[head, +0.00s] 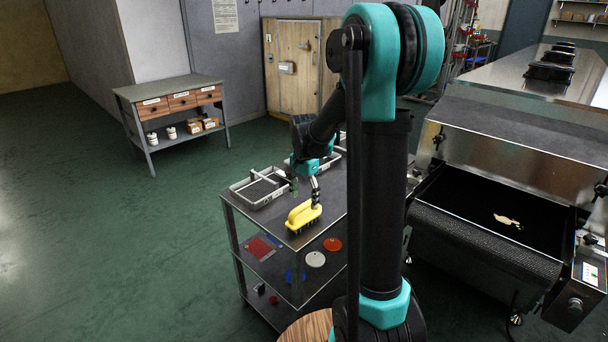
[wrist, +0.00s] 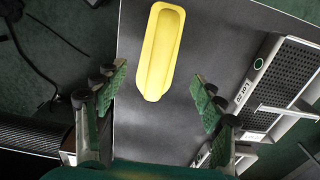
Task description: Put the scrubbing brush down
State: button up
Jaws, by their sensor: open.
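The yellow scrubbing brush (head: 304,216) rests bristles down near the front left corner of the top of the dark cart (head: 325,222). In the head view my gripper (head: 305,190) is just above and behind the brush, partly hidden by my arm.
The dryer's belt (head: 480,235) stands at right.

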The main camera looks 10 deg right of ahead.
notch_tip(320, 180, up, 9)
jog(key=s+d+f+n+t, duration=0.2)
jog(key=s+f+n, duration=0.3)
jog(key=s, duration=0.6)
jog(key=s+d+f+n+t, duration=0.2)
jog(key=s+f+n, duration=0.3)
jog(key=s+f, duration=0.3)
jog(key=s, duration=0.3)
jog(key=shift+s+f+n, duration=0.2)
jog(key=shift+f+n, duration=0.15)
jog(key=shift+n, duration=0.05)
jog(key=shift+o, duration=0.6)
jog(key=shift+a, duration=0.1)
